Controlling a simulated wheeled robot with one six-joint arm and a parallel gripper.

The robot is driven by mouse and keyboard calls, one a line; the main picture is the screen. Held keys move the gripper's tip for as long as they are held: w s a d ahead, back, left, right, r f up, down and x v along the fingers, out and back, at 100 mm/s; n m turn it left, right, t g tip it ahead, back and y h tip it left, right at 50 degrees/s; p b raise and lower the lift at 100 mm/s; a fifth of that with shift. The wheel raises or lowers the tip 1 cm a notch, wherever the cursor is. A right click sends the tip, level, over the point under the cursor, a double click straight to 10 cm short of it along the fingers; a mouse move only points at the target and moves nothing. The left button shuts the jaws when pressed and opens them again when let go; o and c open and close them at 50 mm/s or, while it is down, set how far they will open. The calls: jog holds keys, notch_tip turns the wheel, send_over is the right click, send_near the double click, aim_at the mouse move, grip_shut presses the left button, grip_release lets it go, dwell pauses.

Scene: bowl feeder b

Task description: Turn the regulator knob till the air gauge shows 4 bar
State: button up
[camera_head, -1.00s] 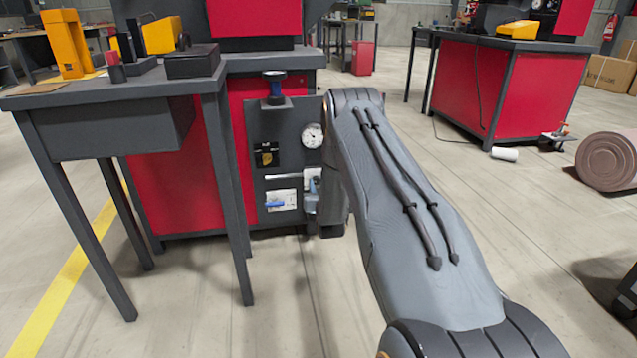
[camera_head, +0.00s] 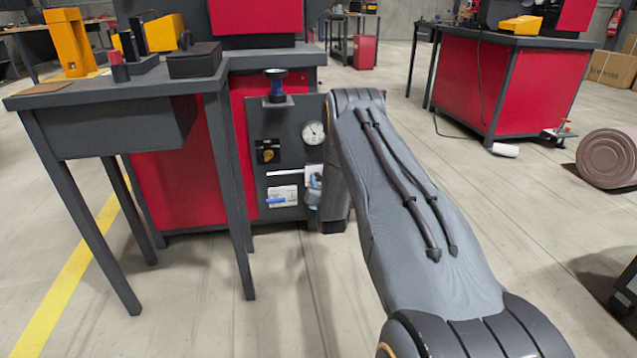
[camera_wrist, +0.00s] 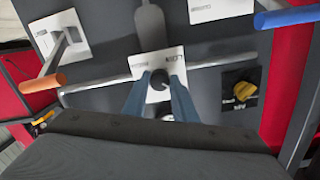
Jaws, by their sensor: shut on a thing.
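The dark round regulator knob (camera_wrist: 157,78) sits in front of a white lettered plate (camera_wrist: 176,61) in the wrist view, which looks upside down. My gripper (camera_wrist: 159,88) has its two blue-grey fingers on either side of this knob, closed on it. The fingers cover part of the knob. In the head view my arm hides the knob and most of the gripper. The round white air gauge (camera_head: 313,133) shows on the grey panel (camera_head: 291,119), just left of my arm. Its dark needle is too small to read.
A yellow rotary switch (camera_wrist: 241,91) on a black plate, a blue-handled lever (camera_wrist: 288,17) and an orange-handled lever (camera_wrist: 43,83) stick out around the gripper. A pipe (camera_wrist: 95,86) runs behind it. A grey table (camera_head: 120,90) stands left of the panel.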

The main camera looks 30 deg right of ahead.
jog(key=o, duration=1)
jog(key=shift+o, duration=0.2)
jog(key=p+v, duration=0.3)
jog(key=v, duration=0.5)
